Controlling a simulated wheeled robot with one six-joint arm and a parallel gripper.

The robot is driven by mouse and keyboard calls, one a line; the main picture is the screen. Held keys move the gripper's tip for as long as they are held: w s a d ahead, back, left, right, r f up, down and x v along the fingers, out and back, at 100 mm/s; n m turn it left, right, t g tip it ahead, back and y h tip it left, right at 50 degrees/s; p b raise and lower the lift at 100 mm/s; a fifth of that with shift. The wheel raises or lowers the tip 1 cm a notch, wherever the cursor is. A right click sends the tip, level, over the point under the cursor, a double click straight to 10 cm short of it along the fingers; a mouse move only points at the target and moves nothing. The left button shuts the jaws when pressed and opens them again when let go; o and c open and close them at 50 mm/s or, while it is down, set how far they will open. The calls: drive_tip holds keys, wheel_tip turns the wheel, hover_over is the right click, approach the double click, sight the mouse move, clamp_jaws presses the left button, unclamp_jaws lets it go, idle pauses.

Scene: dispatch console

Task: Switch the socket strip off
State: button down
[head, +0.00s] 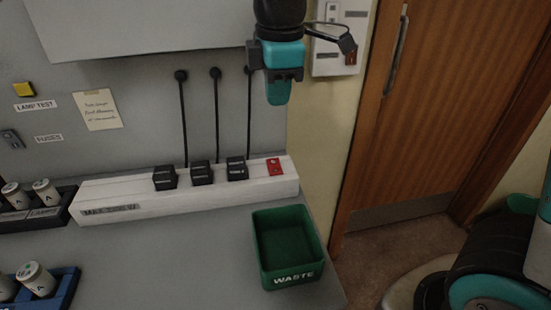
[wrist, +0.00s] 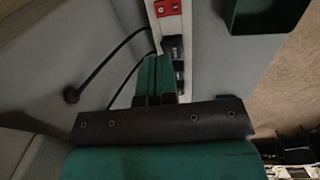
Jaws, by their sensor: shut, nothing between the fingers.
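The white socket strip (head: 130,207) lies along the back of the grey console, with several black plugs (head: 201,173) in it. Its red switch (head: 274,167) sits at the right end of its top face. In the wrist view the red switch (wrist: 167,8) shows at the top, beyond my fingertips. My gripper (head: 278,97) is shut and empty, in the air above the strip's right end and apart from it. In the wrist view my teal fingers (wrist: 155,62) are together, in front of the strip and partly hiding its plugs.
A green waste bin (head: 288,284) stands on the console in front of the strip's right end. Black cords (head: 216,120) run from the back panel to the plugs. Trays with white cans stand at the left. A wooden door (head: 440,120) is at the right.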

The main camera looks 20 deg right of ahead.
sight(276, 166)
drive_tip(key=f, duration=0.4)
drive_tip(key=w+f, duration=0.1)
drive_tip(key=f, duration=0.9)
drive_tip(key=shift+w+d, duration=0.15)
drive_tip(key=shift+w, duration=0.15)
drive_tip(key=shift+r+p, duration=0.1)
drive_tip(key=shift+p, duration=0.2)
drive_tip(key=shift+d, duration=0.1)
drive_tip(key=shift+s+a+r+p, duration=0.1)
drive_tip(key=shift+s+a+p, duration=0.2)
drive_tip(key=shift+s, duration=0.4)
drive_tip(key=shift+r, duration=0.1)
